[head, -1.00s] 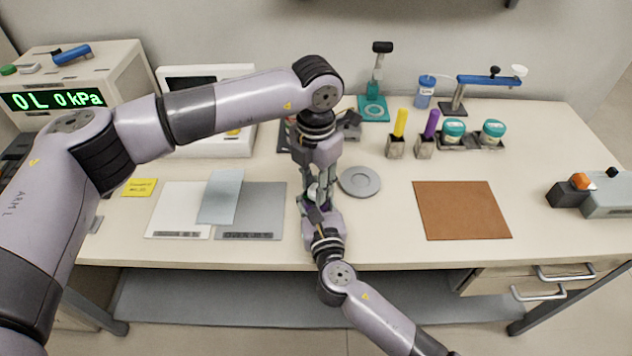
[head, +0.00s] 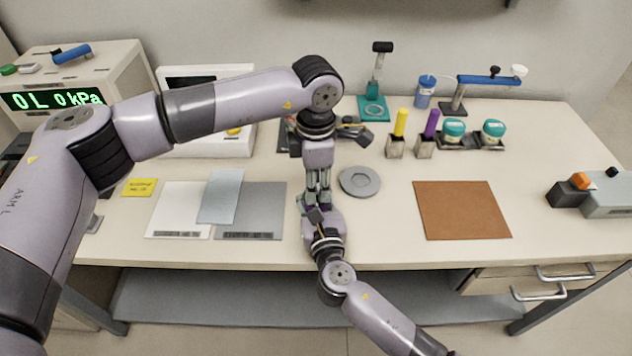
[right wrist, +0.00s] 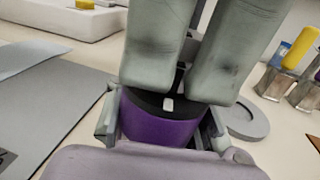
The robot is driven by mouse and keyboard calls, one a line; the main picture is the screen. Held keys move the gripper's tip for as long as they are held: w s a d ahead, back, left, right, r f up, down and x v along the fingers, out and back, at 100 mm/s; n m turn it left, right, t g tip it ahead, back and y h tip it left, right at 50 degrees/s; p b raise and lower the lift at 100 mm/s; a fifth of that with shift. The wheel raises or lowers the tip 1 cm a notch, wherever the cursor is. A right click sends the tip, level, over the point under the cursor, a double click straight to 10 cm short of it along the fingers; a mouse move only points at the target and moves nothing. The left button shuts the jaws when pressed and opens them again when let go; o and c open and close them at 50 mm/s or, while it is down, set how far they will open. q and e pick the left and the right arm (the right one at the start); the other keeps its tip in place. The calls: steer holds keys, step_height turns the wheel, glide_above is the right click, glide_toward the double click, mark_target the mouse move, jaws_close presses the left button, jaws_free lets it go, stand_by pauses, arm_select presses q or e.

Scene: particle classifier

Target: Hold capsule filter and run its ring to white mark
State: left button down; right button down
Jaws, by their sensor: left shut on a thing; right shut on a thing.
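The capsule filter shows in the right wrist view as an upright purple body (right wrist: 155,128) with a black part (right wrist: 150,101) on top. A small white mark (right wrist: 168,104) shows on the black part, just in front of the left fingers. My right gripper (right wrist: 160,122) is shut around the purple body, a finger on each side. My left gripper (head: 318,203) points straight down from above, shut on the filter's top; its grey fingers (right wrist: 185,60) hide most of the ring. In the head view the two grippers hide almost all of the filter.
A grey round dish (head: 360,181) lies close right of the grippers. A grey mat (head: 265,195) lies to their left, a brown mat (head: 462,210) farther right. Yellow (head: 400,123) and purple (head: 432,124) items stand in holders behind. The bench between dish and brown mat is clear.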

arm_select(q)
steer(key=shift+r, duration=0.2)
arm_select(e)
steer(key=shift+d+f, duration=0.1)
steer(key=shift+f, duration=0.2)
arm_select(q)
steer(key=c, duration=1.7)
jaws_free()
steer(key=o, duration=0.5)
steer(key=shift+f, duration=0.1)
steer(key=shift+c, duration=0.2)
arm_select(e)
steer(key=shift+s, duration=0.1)
steer(key=shift+r, duration=0.1)
arm_select(q)
step_height(320, 180, up, 12)
arm_select(e)
steer(key=shift+r, duration=0.1)
steer(key=c, duration=1.1)
jaws_free()
